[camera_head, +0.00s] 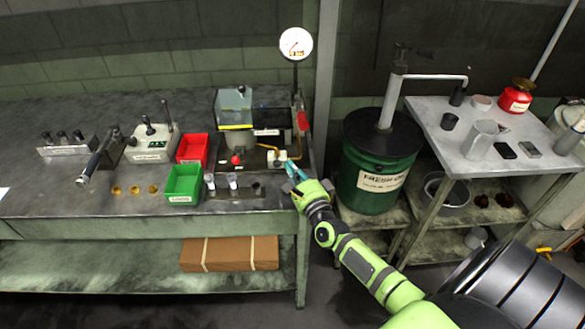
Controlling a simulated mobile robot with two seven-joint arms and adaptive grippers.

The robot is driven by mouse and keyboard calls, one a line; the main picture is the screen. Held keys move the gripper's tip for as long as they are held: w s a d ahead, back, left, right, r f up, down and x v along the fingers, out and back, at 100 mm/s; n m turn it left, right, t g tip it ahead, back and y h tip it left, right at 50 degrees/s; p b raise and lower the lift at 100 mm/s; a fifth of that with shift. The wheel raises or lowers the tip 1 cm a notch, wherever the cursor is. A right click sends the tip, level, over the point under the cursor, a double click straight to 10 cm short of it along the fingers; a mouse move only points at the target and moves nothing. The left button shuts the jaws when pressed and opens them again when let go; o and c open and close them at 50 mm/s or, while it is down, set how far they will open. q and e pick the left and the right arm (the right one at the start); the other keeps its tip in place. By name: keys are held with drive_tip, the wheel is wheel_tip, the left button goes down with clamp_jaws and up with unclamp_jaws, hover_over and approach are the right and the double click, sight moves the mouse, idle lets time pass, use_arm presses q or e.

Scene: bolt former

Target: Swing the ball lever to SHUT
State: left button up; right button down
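A small forming machine with a clear-topped tank (234,108) stands at the right end of the bench. A red ball (236,160) shows low on its front, and a red handle (303,121) stands at its right side beside the gauge post. I cannot tell for sure which is the ball lever, and no SHUT mark is readable. My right gripper (291,171) is at the bench's right edge, just right of the machine's brass pipe and below the red handle. It appears apart from both red parts. Its fingertips are too small to judge their gap. My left gripper is out of view.
A red bin (193,149) and a green bin (184,182) sit left of the machine. A white lever box (150,142) is farther left. A round gauge (296,43) stands behind. A green drum (378,165) and a side table (477,150) are at the right.

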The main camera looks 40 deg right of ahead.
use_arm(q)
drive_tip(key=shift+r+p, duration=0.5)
use_arm(e)
drive_tip(key=shift+a+m+h, duration=0.45)
drive_tip(key=shift+m+h, duration=0.15)
drive_tip(key=shift+h, duration=0.3)
